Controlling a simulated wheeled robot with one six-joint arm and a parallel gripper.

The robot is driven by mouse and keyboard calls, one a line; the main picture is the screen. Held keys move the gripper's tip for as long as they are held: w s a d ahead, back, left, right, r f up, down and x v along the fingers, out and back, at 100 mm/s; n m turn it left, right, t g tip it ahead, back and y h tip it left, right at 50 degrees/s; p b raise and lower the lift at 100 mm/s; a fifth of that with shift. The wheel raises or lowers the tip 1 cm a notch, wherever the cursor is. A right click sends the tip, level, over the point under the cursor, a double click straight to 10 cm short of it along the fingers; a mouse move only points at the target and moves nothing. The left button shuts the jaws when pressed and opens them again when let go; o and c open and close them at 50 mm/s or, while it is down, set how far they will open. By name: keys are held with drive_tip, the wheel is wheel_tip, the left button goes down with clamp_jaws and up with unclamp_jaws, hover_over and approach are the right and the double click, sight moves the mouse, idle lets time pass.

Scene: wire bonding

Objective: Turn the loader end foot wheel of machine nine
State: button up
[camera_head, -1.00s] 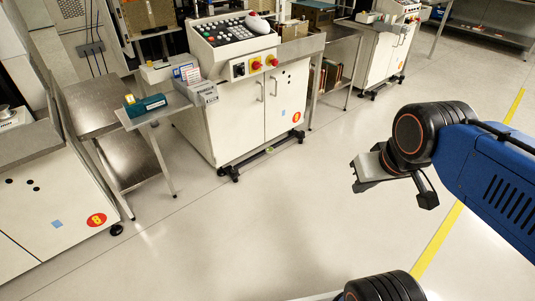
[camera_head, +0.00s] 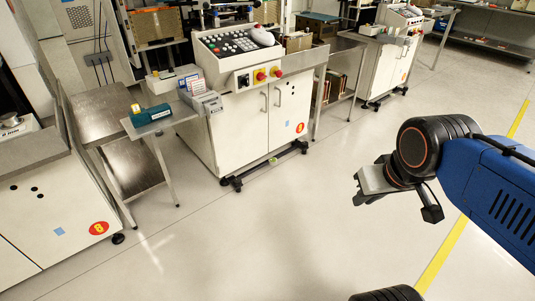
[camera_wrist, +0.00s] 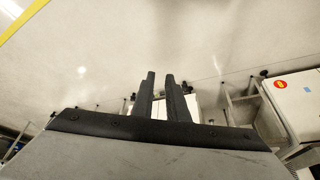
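A white cabinet (camera_head: 255,135) with a red round label (camera_head: 300,128) stands at upper centre in the head view. The digit on the label is too small to read surely; the cabinet at left carries an 8. Dark foot wheels show at its base: one at the near left corner (camera_head: 237,183) and one at the right corner (camera_head: 304,147). I cannot tell which is the loader end. My gripper (camera_wrist: 160,74) shows two dark fingers with an empty gap between them in the wrist view. It is well away from the wheels, above the floor at right.
The cabinet marked 8 (camera_head: 75,215) stands at left. A steel side table (camera_head: 105,110) and a small shelf with a green device (camera_head: 150,114) lie between the cabinets. The floor (camera_head: 260,230) in front is clear. A yellow line (camera_head: 440,255) crosses at right.

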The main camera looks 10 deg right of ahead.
drive_tip(key=o, duration=0.5)
drive_tip(key=shift+w, duration=0.35)
drive_tip(key=o, duration=0.5)
drive_tip(key=w+a+t, duration=0.1)
drive_tip(key=w, duration=1)
drive_tip(key=shift+w+a+r, duration=0.15)
drive_tip(key=shift+w+r, duration=0.15)
drive_tip(key=shift+r, duration=0.1)
drive_tip(key=w+a+f+n+t, duration=0.1)
drive_tip(key=w, duration=0.7)
drive_tip(key=w+a+f, duration=0.2)
drive_tip(key=w, duration=0.6)
drive_tip(key=n+t+y, duration=0.3)
drive_tip(key=t+y, duration=0.1)
drive_tip(key=t, duration=0.2)
hover_over(238, 181)
drive_tip(key=s+d, duration=0.2)
drive_tip(key=s, duration=0.5)
drive_tip(key=s+d, duration=0.3)
drive_tip(key=s, duration=0.4)
wheel_tip(238, 181, down, 58)
drive_tip(key=x, duration=1.7)
drive_tip(key=shift+a+r, duration=0.1)
drive_tip(key=shift+a, duration=0.2)
